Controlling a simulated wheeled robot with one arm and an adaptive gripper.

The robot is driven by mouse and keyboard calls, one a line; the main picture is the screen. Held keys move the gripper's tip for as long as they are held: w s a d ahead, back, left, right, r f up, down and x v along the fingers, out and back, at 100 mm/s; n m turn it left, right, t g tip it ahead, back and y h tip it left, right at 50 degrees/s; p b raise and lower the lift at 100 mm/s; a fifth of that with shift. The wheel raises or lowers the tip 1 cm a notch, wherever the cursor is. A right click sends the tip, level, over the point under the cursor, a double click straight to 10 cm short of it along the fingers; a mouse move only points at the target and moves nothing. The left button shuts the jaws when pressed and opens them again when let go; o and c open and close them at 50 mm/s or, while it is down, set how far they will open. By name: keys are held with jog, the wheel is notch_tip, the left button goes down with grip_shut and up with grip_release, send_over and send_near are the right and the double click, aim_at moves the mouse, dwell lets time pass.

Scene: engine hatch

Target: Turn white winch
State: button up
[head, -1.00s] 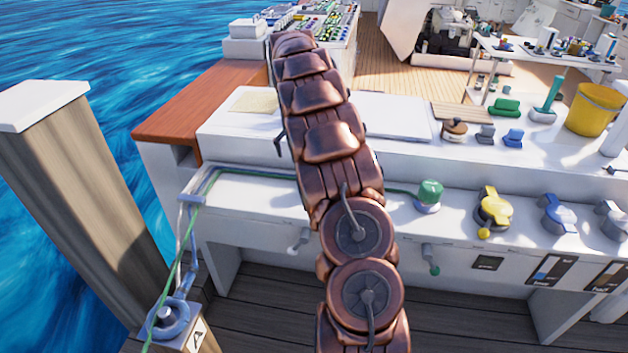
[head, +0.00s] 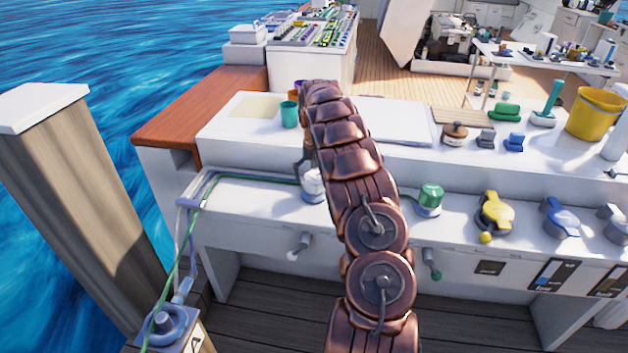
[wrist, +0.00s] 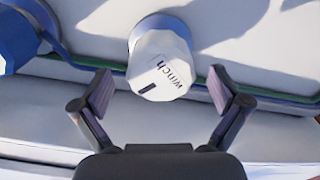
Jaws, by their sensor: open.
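The white winch (wrist: 161,62) is a faceted white knob with "winch" and a dark mark on its top, on a blue-grey base. In the head view the white winch (head: 313,187) stands on the white ledge, partly hidden by my arm. My gripper (wrist: 161,95) is open in the wrist view, with one finger to each side of the winch's near end. I see no finger touching it. In the head view the gripper is mostly hidden behind the arm.
A green line (head: 240,174) runs along the ledge behind the winch. A green winch (head: 430,198) stands to the right, then a yellow one (head: 494,211) and a blue one (head: 558,216). A white-knobbed crank (head: 300,247) sits below. A green cup (head: 289,114) stands on the upper deck.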

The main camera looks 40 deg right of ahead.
jog(key=shift+f, duration=1.05)
jog(key=c, duration=1.2)
jog(key=shift+o, duration=0.2)
jog(key=m+b, duration=0.1)
jog(key=m, duration=0.2)
jog(key=shift+a+m, duration=0.1)
jog(key=shift+m, duration=0.3)
jog(key=shift+w+m, duration=0.1)
jog(key=shift+m, duration=2.1)
